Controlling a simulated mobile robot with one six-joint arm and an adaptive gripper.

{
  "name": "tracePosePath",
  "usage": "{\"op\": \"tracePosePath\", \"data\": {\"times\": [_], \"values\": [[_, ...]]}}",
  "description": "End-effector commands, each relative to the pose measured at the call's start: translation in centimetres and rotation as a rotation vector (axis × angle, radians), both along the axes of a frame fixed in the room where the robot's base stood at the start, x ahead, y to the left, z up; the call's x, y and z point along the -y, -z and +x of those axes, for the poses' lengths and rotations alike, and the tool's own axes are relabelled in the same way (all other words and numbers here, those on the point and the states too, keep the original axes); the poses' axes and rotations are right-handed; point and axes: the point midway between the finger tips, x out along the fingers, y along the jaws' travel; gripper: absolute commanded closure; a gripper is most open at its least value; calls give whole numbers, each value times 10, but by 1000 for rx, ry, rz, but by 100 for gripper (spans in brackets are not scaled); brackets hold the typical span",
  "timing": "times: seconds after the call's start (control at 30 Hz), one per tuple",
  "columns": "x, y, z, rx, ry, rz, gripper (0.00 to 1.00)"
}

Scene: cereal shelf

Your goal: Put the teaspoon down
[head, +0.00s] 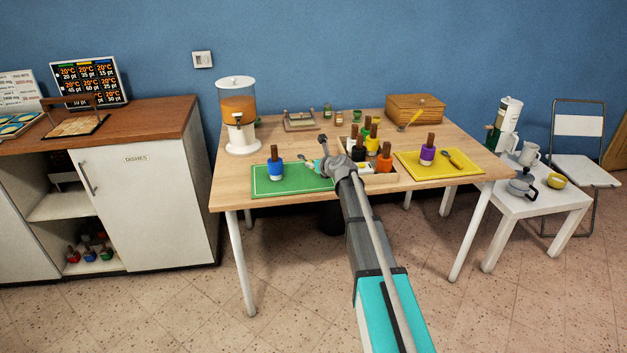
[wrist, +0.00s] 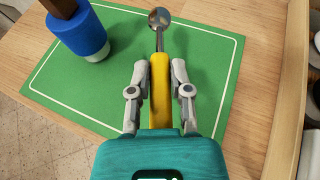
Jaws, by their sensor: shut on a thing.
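My gripper (wrist: 161,76) is shut on the yellow handle of a teaspoon (wrist: 160,95). The spoon's metal bowl points away from me, toward the far edge of the green mat (wrist: 205,70). In the head view my gripper (head: 324,162) is over the right part of the green mat (head: 285,186), and the teaspoon is small and partly hidden there. I cannot tell whether the spoon touches the mat. A blue-and-white cup-like piece with a brown wooden top (head: 275,168) stands on the mat's left part; it also shows in the wrist view (wrist: 82,35).
A wooden tray (head: 384,182) with several coloured pieces stands right of the green mat. The green mat's front middle is clear.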

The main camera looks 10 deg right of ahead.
Motion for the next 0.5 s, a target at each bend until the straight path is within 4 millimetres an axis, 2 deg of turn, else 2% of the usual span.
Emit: {"op": "tracePosePath", "data": {"times": [0.1,0.5], "values": [[1,9,7,0,0,0,100],[2,9,8,0,1,0,100]]}}
